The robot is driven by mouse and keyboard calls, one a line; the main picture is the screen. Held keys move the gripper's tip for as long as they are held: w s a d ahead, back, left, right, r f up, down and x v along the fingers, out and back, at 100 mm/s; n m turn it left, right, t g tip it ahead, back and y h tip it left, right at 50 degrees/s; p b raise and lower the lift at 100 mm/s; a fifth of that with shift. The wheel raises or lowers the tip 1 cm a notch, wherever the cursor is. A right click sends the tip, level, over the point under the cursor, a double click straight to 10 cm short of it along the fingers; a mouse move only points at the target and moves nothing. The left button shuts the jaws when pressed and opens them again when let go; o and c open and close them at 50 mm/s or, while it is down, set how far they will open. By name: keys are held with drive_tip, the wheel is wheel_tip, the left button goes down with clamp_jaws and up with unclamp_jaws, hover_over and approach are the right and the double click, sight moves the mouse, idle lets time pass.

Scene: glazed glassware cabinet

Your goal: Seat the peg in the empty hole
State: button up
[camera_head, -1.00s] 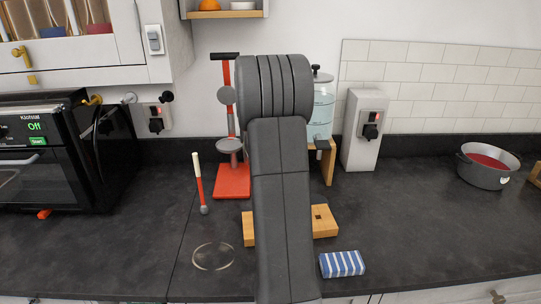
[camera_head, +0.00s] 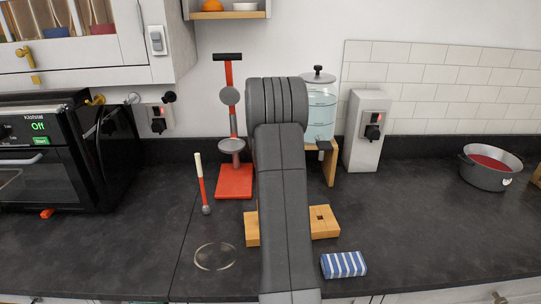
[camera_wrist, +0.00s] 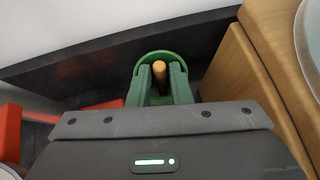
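In the wrist view the two green fingers of my gripper (camera_wrist: 160,84) stand on either side of a light wooden peg (camera_wrist: 159,71). A curved green rim shows around the fingertips and the peg's end. I cannot tell whether the fingers press on the peg. In the head view my arm hides the gripper and the peg. A wooden block (camera_head: 330,229) lies on the counter, its middle hidden behind my arm. A dark square hole (camera_head: 320,218) shows in its right part, and nothing stands in it.
A red stand (camera_head: 234,182) and a red-and-white stick (camera_head: 202,185) are left of my arm. A water dispenser (camera_head: 321,112) on a wooden stand (camera_head: 330,165) is behind it. A striped sponge (camera_head: 343,264) and a glass dish (camera_head: 215,256) lie in front. A pot (camera_head: 490,167) is far right.

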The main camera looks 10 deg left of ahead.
clamp_jaws()
